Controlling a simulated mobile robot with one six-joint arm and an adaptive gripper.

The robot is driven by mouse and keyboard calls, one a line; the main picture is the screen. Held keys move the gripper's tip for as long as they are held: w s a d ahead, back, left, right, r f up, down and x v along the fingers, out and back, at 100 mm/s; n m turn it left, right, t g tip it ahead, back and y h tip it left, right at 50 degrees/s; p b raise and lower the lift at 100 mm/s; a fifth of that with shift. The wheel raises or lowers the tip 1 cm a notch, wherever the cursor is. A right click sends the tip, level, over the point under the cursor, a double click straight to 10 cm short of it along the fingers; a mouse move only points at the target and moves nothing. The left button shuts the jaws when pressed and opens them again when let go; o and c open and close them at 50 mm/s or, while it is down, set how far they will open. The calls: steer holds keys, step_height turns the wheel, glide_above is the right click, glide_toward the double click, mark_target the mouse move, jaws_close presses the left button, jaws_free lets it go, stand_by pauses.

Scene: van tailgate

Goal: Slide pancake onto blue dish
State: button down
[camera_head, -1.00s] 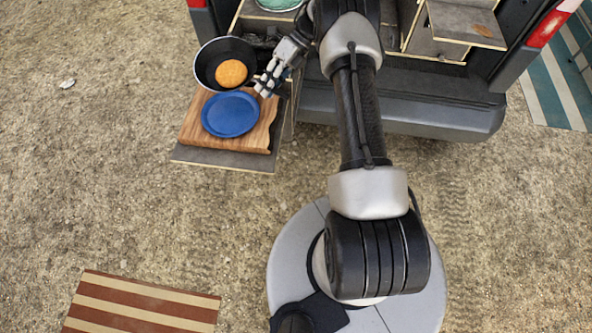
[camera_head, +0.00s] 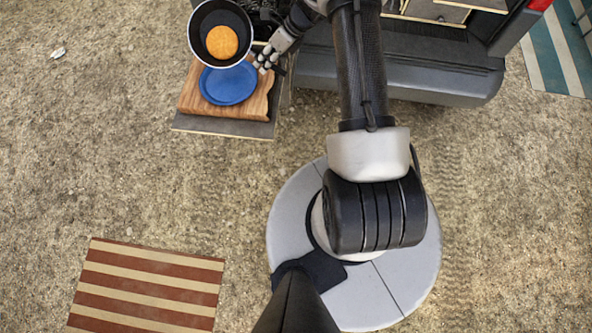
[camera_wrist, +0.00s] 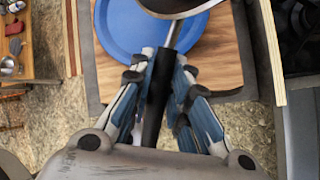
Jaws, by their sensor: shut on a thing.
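The orange-brown pancake (camera_head: 222,42) lies inside the black frying pan (camera_head: 205,22), in the half nearer the dish. The pan appears tilted, its inside facing the head camera, held above the far edge of the blue dish (camera_head: 228,88). The dish looks empty and rests on a wooden board. My gripper (camera_head: 266,62) is to the right of the dish in the head view. In the wrist view my gripper (camera_wrist: 160,66) is shut on the pan's dark handle (camera_wrist: 154,110). The pan's underside (camera_wrist: 180,8) shows at the top there and hides part of the dish (camera_wrist: 125,28).
The wooden board (camera_head: 190,98) sits on a grey side shelf (camera_head: 225,126) by the van's bumper (camera_head: 430,78). A striped mat (camera_head: 145,285) lies on the ground at lower left. The gravel left of the shelf is mostly open.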

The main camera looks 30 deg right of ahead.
steer(key=shift+s+d+t+b, duration=0.15)
steer(key=shift+t+b, duration=0.15)
steer(key=shift+b, duration=0.2)
steer(key=shift+f+h+b, duration=0.15)
steer(key=shift+h+b, duration=0.15)
steer(key=shift+b, duration=0.5)
steer(key=b, duration=0.3)
steer(key=shift+f+n+t, duration=0.25)
steer(key=shift+n+t, duration=0.05)
steer(key=shift+t, duration=0.1)
steer(key=b, duration=0.2)
steer(key=w+t+b, duration=0.1)
steer(key=b, duration=0.2)
steer(key=shift+d+f+h+b, duration=0.3)
steer(key=shift+f+h+b, duration=0.05)
steer(key=shift+h, duration=0.05)
steer(key=w+b, duration=0.1)
steer(key=b, duration=0.3)
steer(key=shift+d+f+n+t, duration=0.3)
steer(key=shift+d+f, duration=0.05)
steer(key=shift+d, duration=0.05)
steer(key=shift+w+d+f+b, duration=0.5)
steer(key=shift+w+b, duration=0.25)
steer(key=shift+b, duration=0.15)
steer(key=shift+w+d+f+t+h+b, duration=0.2)
steer(key=shift+w+f+t+h+b, duration=0.15)
steer(key=shift+b, duration=0.65)
